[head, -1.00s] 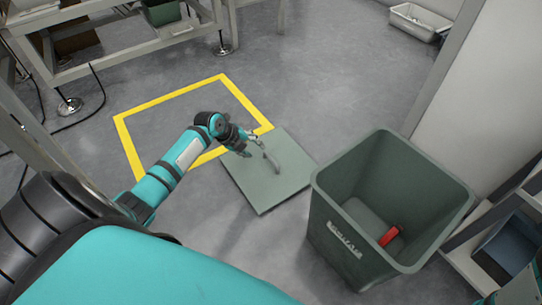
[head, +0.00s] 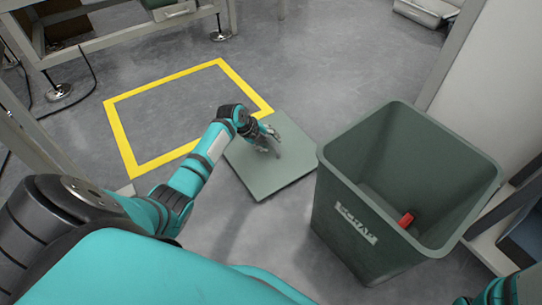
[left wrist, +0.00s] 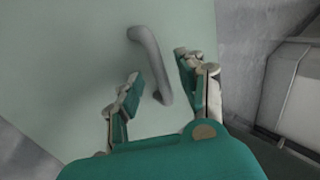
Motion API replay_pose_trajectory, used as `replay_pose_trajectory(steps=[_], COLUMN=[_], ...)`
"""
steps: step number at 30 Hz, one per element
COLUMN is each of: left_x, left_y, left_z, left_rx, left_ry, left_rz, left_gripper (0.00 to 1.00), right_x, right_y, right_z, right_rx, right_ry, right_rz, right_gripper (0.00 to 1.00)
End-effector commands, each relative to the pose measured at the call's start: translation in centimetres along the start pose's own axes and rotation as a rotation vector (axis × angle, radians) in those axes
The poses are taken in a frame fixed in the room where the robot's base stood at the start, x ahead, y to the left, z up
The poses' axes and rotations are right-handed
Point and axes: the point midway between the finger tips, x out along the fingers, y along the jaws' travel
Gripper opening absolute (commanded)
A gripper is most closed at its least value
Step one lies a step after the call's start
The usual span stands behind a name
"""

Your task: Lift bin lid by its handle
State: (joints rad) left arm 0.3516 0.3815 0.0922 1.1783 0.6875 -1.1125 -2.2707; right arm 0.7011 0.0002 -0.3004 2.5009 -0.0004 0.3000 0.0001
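The bin lid (head: 262,182) is a flat grey-green square lying on the floor beside the bin. Its grey arched handle (left wrist: 148,52) stands out from the face in the left wrist view. My left gripper (head: 268,140) is over the lid at the handle and hides part of it in the head view. In the left wrist view its fingers (left wrist: 157,68) are open, with the handle's near end between them. I cannot tell whether they touch it. The open green bin (head: 342,210) stands upright to the right. My right gripper is not in view.
A red object (head: 406,219) lies inside the bin. Yellow floor tape (head: 122,142) marks a rectangle left of the lid. A metal bench frame (head: 130,48) is at the upper left, a pale panel (head: 505,85) at the right. Floor behind the lid is clear.

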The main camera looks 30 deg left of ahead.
Motion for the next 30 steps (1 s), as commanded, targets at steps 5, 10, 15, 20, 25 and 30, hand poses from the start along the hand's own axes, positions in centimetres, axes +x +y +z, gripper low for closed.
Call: replay_pose_trajectory(steps=[5,10,15,20,25,30], left_x=[0.93,0.82,0.82,0.83,0.77,0.35], left_y=[-0.02,-0.05,-0.03,-0.02,-0.12,-0.38], left_z=[0.02,0.02,0.02,0.02,0.06,0.1], left_rx=[-0.001,0.0,0.0,0.0,0.0,0.0], left_ry=[0.0,0.0,0.0,0.0,-0.001,-0.002], left_rz=[0.0,0.0,0.0,0.0,-0.002,-0.002], left_gripper=[0.39,0.35,0.13,0.0,0.0,0.0], right_x=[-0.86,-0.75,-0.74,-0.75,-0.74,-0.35], right_y=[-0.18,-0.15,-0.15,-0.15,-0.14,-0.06], right_z=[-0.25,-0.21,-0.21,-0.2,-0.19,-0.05], right_rx=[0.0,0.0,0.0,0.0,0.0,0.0], right_ry=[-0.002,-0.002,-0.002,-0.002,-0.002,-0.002], right_rz=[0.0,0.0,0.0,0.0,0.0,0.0], right_gripper=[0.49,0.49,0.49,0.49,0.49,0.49])
